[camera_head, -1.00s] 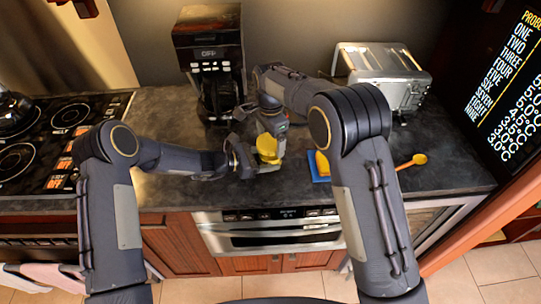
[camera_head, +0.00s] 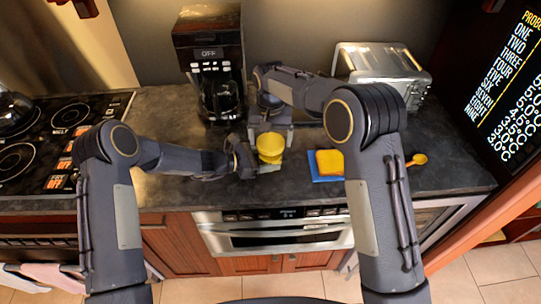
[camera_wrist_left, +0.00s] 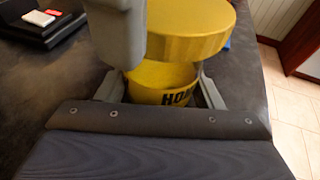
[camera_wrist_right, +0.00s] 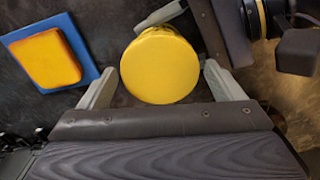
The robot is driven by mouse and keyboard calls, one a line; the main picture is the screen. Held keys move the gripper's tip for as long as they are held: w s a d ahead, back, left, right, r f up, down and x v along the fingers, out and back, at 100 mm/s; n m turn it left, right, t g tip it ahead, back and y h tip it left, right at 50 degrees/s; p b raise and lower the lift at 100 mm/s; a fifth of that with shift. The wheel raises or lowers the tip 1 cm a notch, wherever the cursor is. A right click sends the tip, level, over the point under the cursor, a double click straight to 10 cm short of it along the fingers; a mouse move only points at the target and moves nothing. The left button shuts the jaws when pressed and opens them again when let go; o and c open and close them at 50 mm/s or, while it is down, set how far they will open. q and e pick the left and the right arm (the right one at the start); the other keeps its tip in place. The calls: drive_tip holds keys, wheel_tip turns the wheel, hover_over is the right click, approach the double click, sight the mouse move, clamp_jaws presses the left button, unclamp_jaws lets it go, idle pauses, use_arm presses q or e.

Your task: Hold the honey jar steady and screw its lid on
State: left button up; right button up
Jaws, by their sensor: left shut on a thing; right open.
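The yellow honey jar (camera_wrist_left: 165,86) stands upright on the counter, part of its dark lettering showing in the left wrist view. My left gripper (camera_wrist_left: 160,92) is shut around it, one finger on each side. The round yellow lid (camera_wrist_left: 190,32) is above the jar mouth; it also shows in the head view (camera_head: 270,141). In the left wrist view it looks offset from the jar, and I cannot tell whether it is seated. My right gripper (camera_wrist_right: 160,82) is open above, its fingers on either side of the lid (camera_wrist_right: 160,62), with gaps between.
A blue board (camera_head: 321,174) with a yellow-orange block (camera_head: 330,161) lies right of the jar, and a yellow spoon (camera_head: 418,159) farther right. A coffee maker (camera_head: 211,55) and toaster (camera_head: 382,65) stand behind. The stove (camera_head: 62,140) is at left. The counter's front edge is close.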

drive_tip(key=n, duration=0.7)
drive_tip(key=shift+n, duration=0.3)
drive_tip(key=c, duration=0.9)
drive_tip(key=m, duration=0.4)
drive_tip(key=shift+m, duration=0.3)
drive_tip(key=m, duration=0.4)
drive_tip(key=shift+m, duration=0.4)
drive_tip(key=m, duration=0.9)
drive_tip(key=o, duration=0.9)
